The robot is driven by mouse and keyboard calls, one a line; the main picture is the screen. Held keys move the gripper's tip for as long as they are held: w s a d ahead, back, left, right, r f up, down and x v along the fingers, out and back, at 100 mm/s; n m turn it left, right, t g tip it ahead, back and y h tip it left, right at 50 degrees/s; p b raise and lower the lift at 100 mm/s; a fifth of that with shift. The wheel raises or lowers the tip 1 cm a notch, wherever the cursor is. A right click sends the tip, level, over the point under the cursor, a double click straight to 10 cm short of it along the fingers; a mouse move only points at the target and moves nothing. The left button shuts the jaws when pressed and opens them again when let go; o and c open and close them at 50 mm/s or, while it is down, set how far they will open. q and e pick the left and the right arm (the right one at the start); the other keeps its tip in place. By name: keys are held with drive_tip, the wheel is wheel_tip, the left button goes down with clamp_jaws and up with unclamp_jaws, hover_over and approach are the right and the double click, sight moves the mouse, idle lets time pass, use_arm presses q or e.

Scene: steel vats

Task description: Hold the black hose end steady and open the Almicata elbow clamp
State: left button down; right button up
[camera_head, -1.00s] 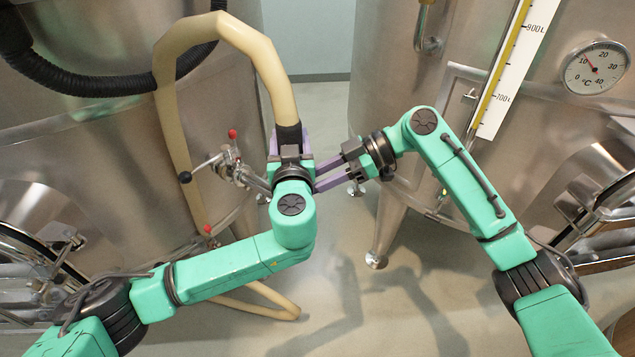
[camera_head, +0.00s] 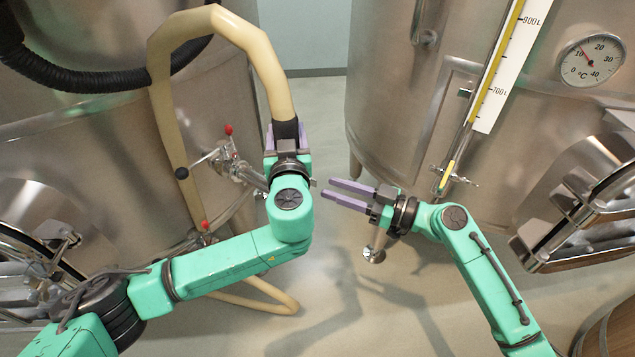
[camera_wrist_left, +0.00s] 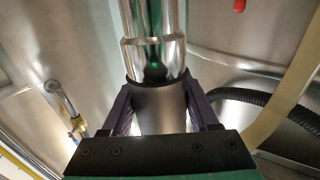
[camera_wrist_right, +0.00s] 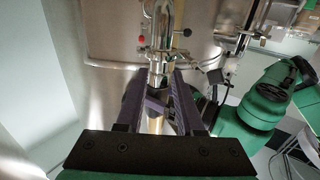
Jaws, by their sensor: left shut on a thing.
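My left gripper (camera_head: 286,138) is shut around the black hose end (camera_head: 286,128), at the lower end of the cream hose (camera_head: 262,60). In the left wrist view the black hose end (camera_wrist_left: 160,105) sits between the fingers, with a shiny steel fitting (camera_wrist_left: 155,55) directly beyond it. My right gripper (camera_head: 331,190) is open and empty, to the right of the left gripper and apart from it. The right wrist view shows steel pipework (camera_wrist_right: 160,40) beyond its parted fingers. I cannot clearly make out the elbow clamp; my left gripper and arm hide part of this area in the head view.
A steel valve (camera_head: 232,165) with red and black knobs projects from the left vat (camera_head: 110,150). The right vat (camera_head: 400,110) carries a level scale (camera_head: 510,65) and a dial thermometer (camera_head: 592,60). Floor shows between the vats. A black corrugated hose (camera_head: 90,82) hangs upper left.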

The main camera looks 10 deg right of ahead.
drive_tip(key=x, duration=0.4)
drive_tip(key=shift+w+a, duration=0.2)
drive_tip(key=shift+a, duration=0.15)
clamp_jaws()
idle(1.0)
